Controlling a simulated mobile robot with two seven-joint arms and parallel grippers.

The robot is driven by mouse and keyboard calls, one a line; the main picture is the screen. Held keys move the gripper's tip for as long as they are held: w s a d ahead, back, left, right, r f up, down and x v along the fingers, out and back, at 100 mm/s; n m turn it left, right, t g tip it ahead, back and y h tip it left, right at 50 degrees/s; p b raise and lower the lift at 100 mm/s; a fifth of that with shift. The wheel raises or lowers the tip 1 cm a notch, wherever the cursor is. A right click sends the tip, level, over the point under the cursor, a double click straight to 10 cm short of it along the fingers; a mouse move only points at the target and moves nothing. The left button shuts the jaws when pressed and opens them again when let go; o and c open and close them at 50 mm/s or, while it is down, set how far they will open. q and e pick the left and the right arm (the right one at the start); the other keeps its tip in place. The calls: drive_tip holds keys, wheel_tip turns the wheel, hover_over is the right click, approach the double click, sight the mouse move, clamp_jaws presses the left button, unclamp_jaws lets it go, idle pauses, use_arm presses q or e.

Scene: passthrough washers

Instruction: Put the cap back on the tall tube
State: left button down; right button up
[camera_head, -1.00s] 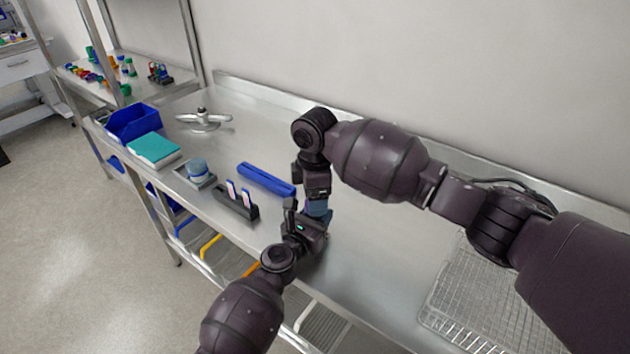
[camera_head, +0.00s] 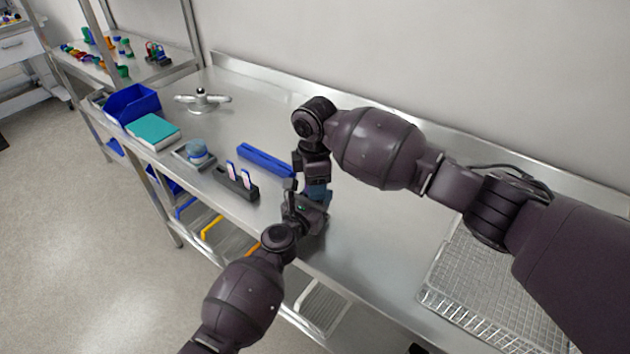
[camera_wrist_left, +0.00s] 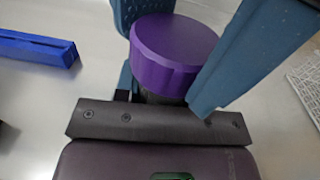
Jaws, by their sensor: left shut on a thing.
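A purple cap (camera_wrist_left: 175,45) shows large in the left wrist view, just beyond my left gripper (camera_wrist_left: 160,98). Two blue-grey fingers of my right gripper (camera_head: 317,193) reach down on either side of the cap. Whether they press on it I cannot tell. In the head view, the right gripper points down and meets my left gripper (camera_head: 303,208) over the front part of the bench. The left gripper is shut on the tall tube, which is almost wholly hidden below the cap. Whether the cap sits fully on the tube is not visible.
A blue bar (camera_head: 264,160) and a black holder with two slim upright pieces (camera_head: 238,184) lie left of the grippers. A wire basket (camera_head: 480,290) stands right.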

drive_tip(key=o, duration=0.4)
drive_tip(key=shift+r, duration=2.3)
drive_tip(key=shift+r, duration=1.75)
drive_tip(key=shift+c, duration=0.4)
drive_tip(key=shift+f, duration=4.05)
